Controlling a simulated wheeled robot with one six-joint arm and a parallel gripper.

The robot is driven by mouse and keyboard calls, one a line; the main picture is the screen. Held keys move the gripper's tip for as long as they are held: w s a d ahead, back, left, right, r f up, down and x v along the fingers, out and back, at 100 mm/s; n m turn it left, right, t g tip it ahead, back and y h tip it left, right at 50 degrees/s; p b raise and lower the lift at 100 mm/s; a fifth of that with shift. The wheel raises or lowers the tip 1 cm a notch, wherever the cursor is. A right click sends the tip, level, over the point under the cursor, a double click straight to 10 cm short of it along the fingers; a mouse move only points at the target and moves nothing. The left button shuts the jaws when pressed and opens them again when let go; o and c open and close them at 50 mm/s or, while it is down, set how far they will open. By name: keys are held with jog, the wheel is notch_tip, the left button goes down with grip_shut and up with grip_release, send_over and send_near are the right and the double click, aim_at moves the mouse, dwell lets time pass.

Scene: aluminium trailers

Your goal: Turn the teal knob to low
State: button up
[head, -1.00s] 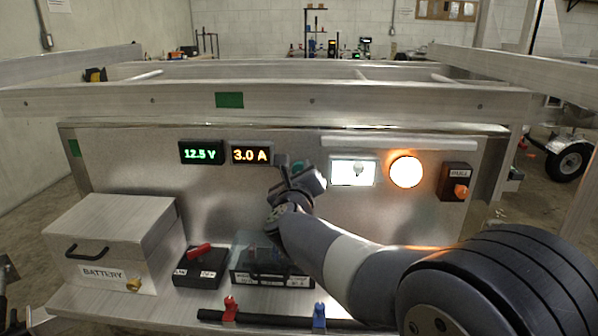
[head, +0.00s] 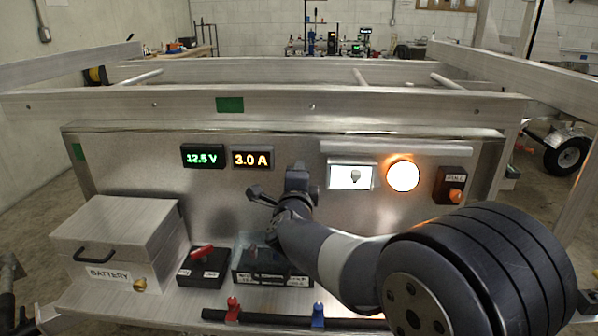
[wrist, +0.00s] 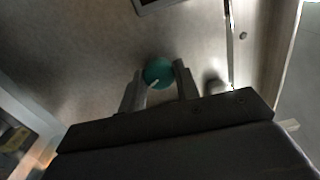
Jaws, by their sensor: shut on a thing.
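The teal knob (wrist: 159,72) shows in the wrist view on the grey metal panel, with a pale pointer mark on its face toward the lower side. My gripper (wrist: 160,84) is shut on the knob, one finger on each side of it. In the head view my gripper (head: 290,182) is against the panel below and right of the amber 3.0 A display (head: 252,159) and hides the knob. Any setting labels around the knob cannot be read.
A green 12.5 V display (head: 203,156), a lit bulb panel (head: 352,175), a glowing round lamp (head: 403,175) and an orange-knobbed box (head: 455,186) are on the panel. A battery box (head: 118,245) and a red-levered switch (head: 203,268) stand on the shelf below.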

jog(key=shift+a+n+p, duration=0.2)
jog(key=shift+n+p, duration=7.3)
jog(key=shift+n, duration=7.6)
jog(key=o, duration=1)
jog(key=shift+c, duration=0.2)
jog(key=s+b, duration=0.1)
jog(key=s, duration=1)
jog(key=shift+a, duration=0.15)
